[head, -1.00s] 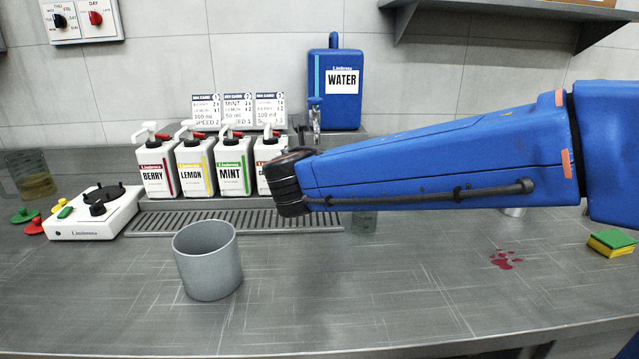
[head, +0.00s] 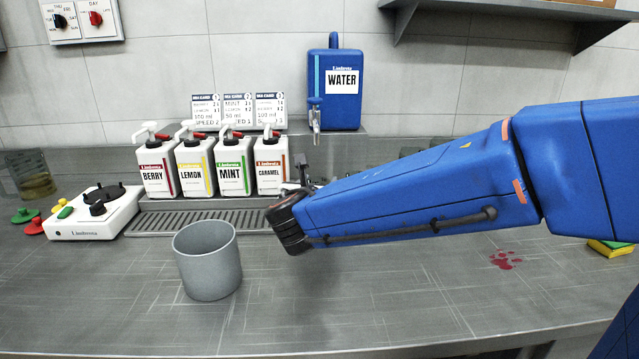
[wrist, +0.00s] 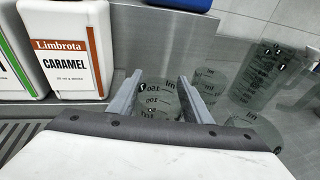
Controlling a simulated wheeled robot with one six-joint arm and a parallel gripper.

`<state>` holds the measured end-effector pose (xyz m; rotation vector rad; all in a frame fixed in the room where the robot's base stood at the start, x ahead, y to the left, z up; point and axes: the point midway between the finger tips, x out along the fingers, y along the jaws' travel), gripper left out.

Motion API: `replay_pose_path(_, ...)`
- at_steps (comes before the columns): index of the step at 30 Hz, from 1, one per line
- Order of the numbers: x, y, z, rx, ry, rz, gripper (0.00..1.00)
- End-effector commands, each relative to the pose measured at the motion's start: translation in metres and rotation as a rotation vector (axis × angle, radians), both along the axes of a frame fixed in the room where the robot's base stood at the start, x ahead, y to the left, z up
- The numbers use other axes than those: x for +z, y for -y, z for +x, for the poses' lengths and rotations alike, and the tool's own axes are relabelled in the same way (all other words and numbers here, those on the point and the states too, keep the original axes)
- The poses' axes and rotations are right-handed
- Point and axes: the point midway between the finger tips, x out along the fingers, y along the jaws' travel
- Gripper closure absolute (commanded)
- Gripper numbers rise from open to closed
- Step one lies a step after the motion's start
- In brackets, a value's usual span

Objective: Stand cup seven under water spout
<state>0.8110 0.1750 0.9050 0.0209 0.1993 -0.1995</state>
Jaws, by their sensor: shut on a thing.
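My gripper (wrist: 160,80) is shut on a clear measuring cup (wrist: 160,102), with one finger on either side of it in the wrist view. The cup has printed volume marks; I cannot make out its number. In the head view my forearm hides the held cup and most of the gripper. The blue water dispenser (head: 345,98) stands on the back ledge, with its metal spout (head: 316,118) at the front left. The spot below the spout is partly covered by my arm.
Other clear cups (wrist: 208,82) and a larger jug (wrist: 268,75) stand near the held cup. The caramel bottle (head: 270,166) ends a row of pump bottles behind the drip grate (head: 190,220). A grey pot (head: 208,262) stands in front.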

Motion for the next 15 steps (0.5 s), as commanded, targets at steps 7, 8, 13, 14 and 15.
replay_pose_path(7,-0.0025,0.0000,0.0000,0.000,0.000,-0.001,0.37)
replay_pose_path(8,-0.0025,0.0000,0.0000,0.000,0.000,-0.001,0.37)
replay_pose_path(13,-0.0025,0.0000,0.0000,0.000,0.000,-0.001,0.37)
replay_pose_path(14,-0.0020,0.0000,0.0000,0.000,0.000,-0.001,0.37)
replay_pose_path(15,-0.0010,0.0000,0.0000,0.000,0.000,0.000,0.37)
